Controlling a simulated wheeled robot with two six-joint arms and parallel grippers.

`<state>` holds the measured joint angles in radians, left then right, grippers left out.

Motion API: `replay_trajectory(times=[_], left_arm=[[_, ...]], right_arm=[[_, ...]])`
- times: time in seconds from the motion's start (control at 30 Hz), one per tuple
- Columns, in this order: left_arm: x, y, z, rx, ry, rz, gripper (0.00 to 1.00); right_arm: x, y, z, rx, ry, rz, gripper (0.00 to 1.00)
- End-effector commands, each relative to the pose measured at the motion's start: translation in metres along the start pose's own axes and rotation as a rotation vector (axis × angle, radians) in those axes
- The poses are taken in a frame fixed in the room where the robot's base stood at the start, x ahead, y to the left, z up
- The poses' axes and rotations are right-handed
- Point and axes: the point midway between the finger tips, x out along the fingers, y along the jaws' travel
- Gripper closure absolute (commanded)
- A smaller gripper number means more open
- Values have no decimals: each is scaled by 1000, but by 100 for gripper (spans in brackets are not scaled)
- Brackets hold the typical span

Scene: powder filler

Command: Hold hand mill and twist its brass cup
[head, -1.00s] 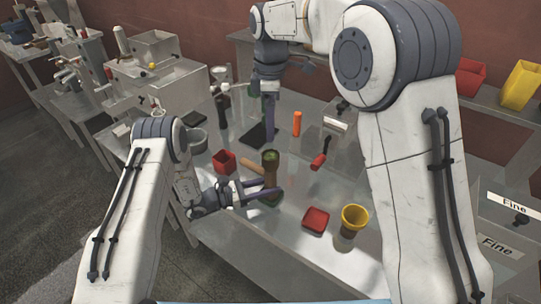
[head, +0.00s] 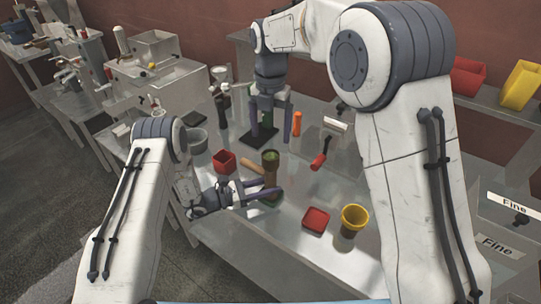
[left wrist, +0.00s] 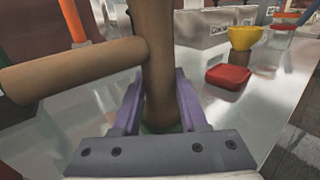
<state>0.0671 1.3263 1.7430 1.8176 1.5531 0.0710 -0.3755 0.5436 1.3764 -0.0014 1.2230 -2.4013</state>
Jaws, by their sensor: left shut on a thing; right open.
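The hand mill (head: 270,170) stands upright on the table, an upright brown body with a side handle (head: 251,165) pointing left and a dull olive-brass cup-like top (head: 270,156). In the left wrist view the brown body (left wrist: 160,60) and handle (left wrist: 75,70) show large, with green at the foot; the top is out of that view. My left gripper (head: 272,192) is shut on the lower body of the mill.
A black pad (head: 259,137) lies under the right gripper. An orange cylinder (head: 297,123) and a red-handled tool (head: 319,161) are to its right. A red box (head: 224,162) is left of the mill. A red block (head: 316,219) and yellow cup (head: 354,219) stand at front right.

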Motion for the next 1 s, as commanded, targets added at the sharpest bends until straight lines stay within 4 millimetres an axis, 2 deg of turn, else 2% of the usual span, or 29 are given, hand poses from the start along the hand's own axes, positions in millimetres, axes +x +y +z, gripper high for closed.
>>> replay_trajectory(times=[0.03,0.2,0.4,0.6,0.87,1.0], left_arm=[[0,0,0,0,0,0,100],[0,0,0,0,0,0,100],[0,0,0,0,0,0,100],[0,0,0,0,0,0,100],[0,0,0,0,0,0,100],[0,0,0,0,0,0,100]], right_arm=[[12,0,0,1,4,-4,10],[47,0,0,2,3,-3,10],[76,0,0,3,2,-2,10],[88,0,0,3,0,0,10],[89,0,0,3,-1,0,10],[88,0,0,3,-1,0,63]])
